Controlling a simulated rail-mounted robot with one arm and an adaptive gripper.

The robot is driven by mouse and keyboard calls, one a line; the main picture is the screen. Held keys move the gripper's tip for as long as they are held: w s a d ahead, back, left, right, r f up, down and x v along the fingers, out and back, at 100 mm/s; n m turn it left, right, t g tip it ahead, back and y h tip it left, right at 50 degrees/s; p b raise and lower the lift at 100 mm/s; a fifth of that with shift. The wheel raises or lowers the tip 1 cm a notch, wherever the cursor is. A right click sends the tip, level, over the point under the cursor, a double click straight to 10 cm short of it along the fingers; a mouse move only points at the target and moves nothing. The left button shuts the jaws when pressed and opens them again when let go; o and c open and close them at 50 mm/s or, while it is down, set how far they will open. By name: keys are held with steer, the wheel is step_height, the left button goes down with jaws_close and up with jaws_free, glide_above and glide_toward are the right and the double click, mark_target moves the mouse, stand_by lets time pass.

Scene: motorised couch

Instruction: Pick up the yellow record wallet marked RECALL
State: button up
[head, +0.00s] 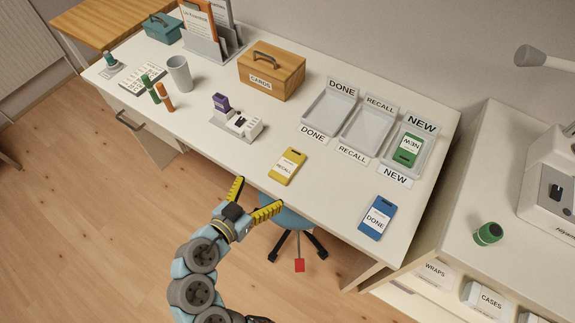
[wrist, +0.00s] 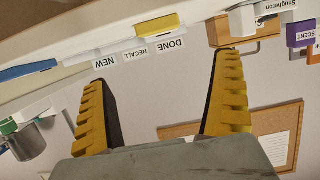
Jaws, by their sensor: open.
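The yellow record wallet (head: 287,166) marked RECALL lies flat near the front edge of the white desk in the head view. It also shows edge-on at the top of the wrist view (wrist: 158,25). My gripper (head: 253,196) is open and empty, in front of the desk's front edge, left of and nearer than the wallet, and apart from it. Its two yellow fingers (wrist: 160,95) are spread wide in the wrist view with nothing between them.
A blue DONE wallet (head: 377,218) lies to the right. Behind are the DONE (head: 328,112), RECALL (head: 366,131) and NEW (head: 424,163) trays; a green wallet (head: 409,149) lies in NEW. A small white device (head: 237,124) stands left of the yellow wallet. A stool (head: 288,221) is below.

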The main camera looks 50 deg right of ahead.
mark_target(286, 166)
steer(key=b+x, duration=0.1)
steer(key=x, duration=0.6)
steer(key=shift+w+d+f, duration=0.15)
steer(key=shift+d, duration=0.2)
steer(key=shift+f+b+x, duration=0.2)
steer(key=shift+b+x, duration=0.3)
steer(key=shift+x, duration=0.55)
steer(key=shift+f+b+x, duration=0.2)
steer(key=shift+b+x, duration=0.25)
steer(key=shift+x, duration=0.6)
steer(key=shift+w+d+f, duration=0.15)
steer(key=shift+w+d, duration=0.05)
steer(key=shift+d, duration=0.25)
steer(key=c, duration=1.3)
